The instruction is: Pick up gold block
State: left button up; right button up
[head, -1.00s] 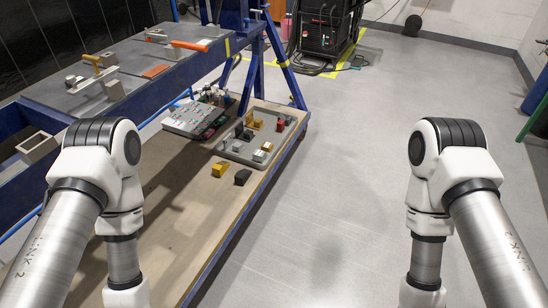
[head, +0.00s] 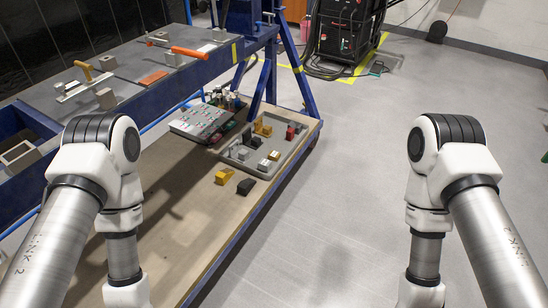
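A gold block (head: 222,178) lies on the wooden lower shelf (head: 180,215), just in front of the grey tray, beside a black block (head: 246,186). Another gold piece (head: 262,129) sits in the grey tray (head: 233,162) behind it. Both of my arms are in the head view, left and right, but they run out of the bottom of the picture. Neither gripper shows, and neither arm is near the blocks in the picture.
The tray also holds red, silver and dark blocks. A grey panel (head: 199,121) with coloured parts lies left of it. The blue-framed bench (head: 150,100) with clamps stands over the shelf's left side. Grey floor (head: 350,170) to the right is clear.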

aim_at(273, 155)
jog(key=i+l+z, duration=0.3)
jog(key=i, duration=0.15)
jog(key=i+l+z, duration=0.15)
jog(key=i+z, duration=0.15)
jog(key=i, duration=0.15)
jog(key=i+z, duration=0.3)
jog(key=i, duration=0.2)
jog(key=i+l+u, duration=0.2)
jog(key=i, duration=0.3)
jog(key=i+l+u, duration=0.15)
jog(key=i, duration=0.35)
jog(key=i+l+u, duration=0.2)
jog(key=i, duration=0.3)
jog(key=i+l+u, duration=0.2)
jog(key=i+u, duration=0.15)
jog(key=u, duration=0.15)
jog(key=i+l+u, duration=0.25)
jog(key=u, duration=0.2)
jog(key=i+l+u, duration=0.2)
jog(key=l+u, duration=0.3)
jog(key=i+l+u, duration=0.15)
jog(key=l+u, duration=0.3)
